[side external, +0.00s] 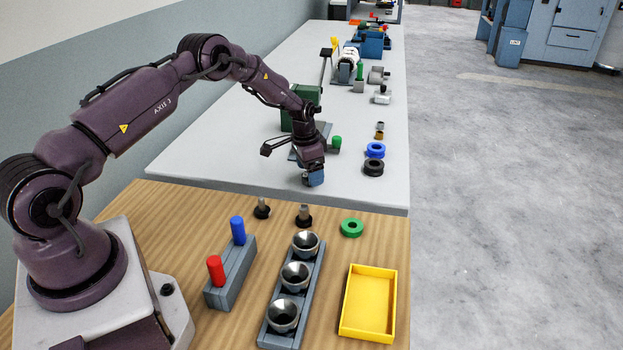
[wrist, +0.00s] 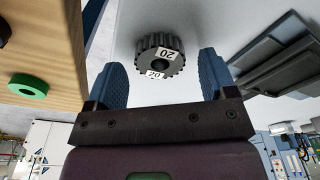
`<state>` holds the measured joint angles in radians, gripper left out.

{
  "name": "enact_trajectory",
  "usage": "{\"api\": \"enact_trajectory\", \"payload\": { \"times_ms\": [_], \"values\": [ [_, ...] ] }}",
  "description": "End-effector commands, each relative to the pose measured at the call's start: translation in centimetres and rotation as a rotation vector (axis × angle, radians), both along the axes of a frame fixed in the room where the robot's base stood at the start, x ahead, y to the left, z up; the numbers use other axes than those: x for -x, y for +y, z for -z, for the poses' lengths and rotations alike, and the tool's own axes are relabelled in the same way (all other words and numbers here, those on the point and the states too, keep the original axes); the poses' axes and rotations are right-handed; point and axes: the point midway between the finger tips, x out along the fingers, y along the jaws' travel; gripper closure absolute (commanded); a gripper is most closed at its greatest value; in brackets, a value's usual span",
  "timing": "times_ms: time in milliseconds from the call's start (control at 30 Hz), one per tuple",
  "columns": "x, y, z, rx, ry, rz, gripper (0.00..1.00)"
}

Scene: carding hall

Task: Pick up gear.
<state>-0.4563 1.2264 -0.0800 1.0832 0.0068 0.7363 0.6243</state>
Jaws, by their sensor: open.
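A dark grey toothed gear (wrist: 158,52) with white labels reading "20" shows in the wrist view, on the pale tabletop. My gripper (wrist: 162,76) is open, with its blue fingers on either side and the gear ahead between them. A gap shows between each finger and the gear. In the side view my gripper (side external: 313,178) points down low over the near part of the white table (side external: 230,155). I cannot make out the gear there; my gripper seems to hide it.
A green block (side external: 301,120) stands just behind my wrist. A blue ring (side external: 375,150) and a black ring (side external: 374,168) lie to the right. The wooden table (side external: 150,215) in front bears a green ring (side external: 352,221), metal cups (side external: 295,275) and a yellow tray (side external: 346,325).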

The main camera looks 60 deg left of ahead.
Motion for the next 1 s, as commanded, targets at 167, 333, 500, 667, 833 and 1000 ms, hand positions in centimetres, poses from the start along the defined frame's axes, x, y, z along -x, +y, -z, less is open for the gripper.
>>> {"api": "enact_trajectory", "payload": {
  "times_ms": [167, 333, 500, 667, 833, 1000],
  "values": [
    [-0.20, -0.04, 1.34, -0.001, -0.001, 0.000, 0.22],
    [-0.22, -0.05, 1.31, -0.001, -0.002, 0.000, 0.22],
    [-0.21, -0.05, 1.29, -0.001, -0.001, 0.000, 0.54],
    [-0.20, -0.05, 1.29, -0.001, -0.001, 0.000, 0.80],
    [-0.23, -0.04, 1.25, -0.001, -0.002, 0.000, 0.80],
    [-0.25, -0.03, 0.84, -0.001, -0.002, 0.000, 0.80]
  ]
}}
